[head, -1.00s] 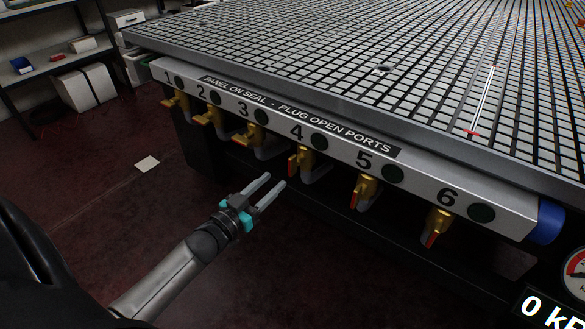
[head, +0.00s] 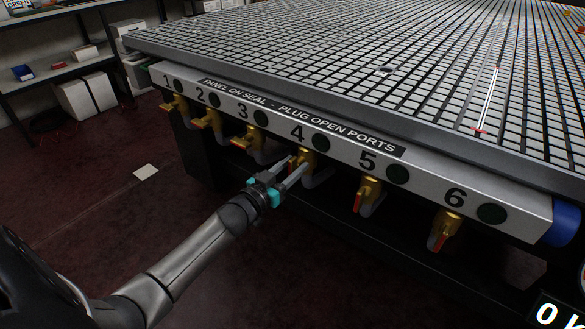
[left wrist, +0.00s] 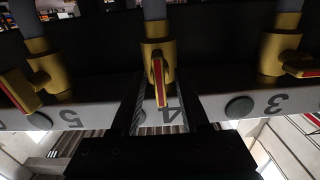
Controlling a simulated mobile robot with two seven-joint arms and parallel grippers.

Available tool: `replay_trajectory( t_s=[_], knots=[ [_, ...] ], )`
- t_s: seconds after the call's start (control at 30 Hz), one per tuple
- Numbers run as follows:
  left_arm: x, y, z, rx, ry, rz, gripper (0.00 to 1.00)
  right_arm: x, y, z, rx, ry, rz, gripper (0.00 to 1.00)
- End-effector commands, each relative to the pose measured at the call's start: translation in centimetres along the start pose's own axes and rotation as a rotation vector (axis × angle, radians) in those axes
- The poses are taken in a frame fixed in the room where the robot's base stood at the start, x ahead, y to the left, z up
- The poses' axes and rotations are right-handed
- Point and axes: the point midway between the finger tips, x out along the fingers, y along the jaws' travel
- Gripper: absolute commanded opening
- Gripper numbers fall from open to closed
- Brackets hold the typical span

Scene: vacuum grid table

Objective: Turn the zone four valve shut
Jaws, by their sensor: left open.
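The zone four valve (head: 309,157) is a brass valve hanging below the rail under the number 4. Its red-edged lever shows in the left wrist view (left wrist: 160,82), upright in that picture. My left gripper (head: 297,166) is open, with its fingertips at the valve. In the left wrist view the two dark fingers stand on either side of the lever, with a gap showing on each side. In the head view the fingers hide most of the lever. My right gripper is not in view.
The zone three valve (head: 257,142) and zone five valve (head: 369,192) hang close on either side. The grid table (head: 450,110) and its numbered rail (head: 428,172) overhang the valves. The zone six valve (head: 445,228) is farther right. The floor in front is mostly clear.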

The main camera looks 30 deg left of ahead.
Motion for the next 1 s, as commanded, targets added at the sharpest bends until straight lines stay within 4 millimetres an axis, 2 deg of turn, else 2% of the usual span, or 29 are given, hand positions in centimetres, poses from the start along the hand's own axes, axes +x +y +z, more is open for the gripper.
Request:
replay_trajectory(
  t_s=[0.27, 0.67, 1.0],
  knots=[
    [0.03, -0.01, -0.01, 0.0, 0.0, 0.0, 0.44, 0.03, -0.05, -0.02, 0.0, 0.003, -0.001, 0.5],
    [0.02, 0.0, 0.0, 0.0, 0.0, 0.0, 0.0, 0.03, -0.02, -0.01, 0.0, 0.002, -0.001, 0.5],
    [0.01, 0.01, 0.02, 0.0, 0.0, 0.0, 0.0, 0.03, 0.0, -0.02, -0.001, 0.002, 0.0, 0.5]
  ],
)
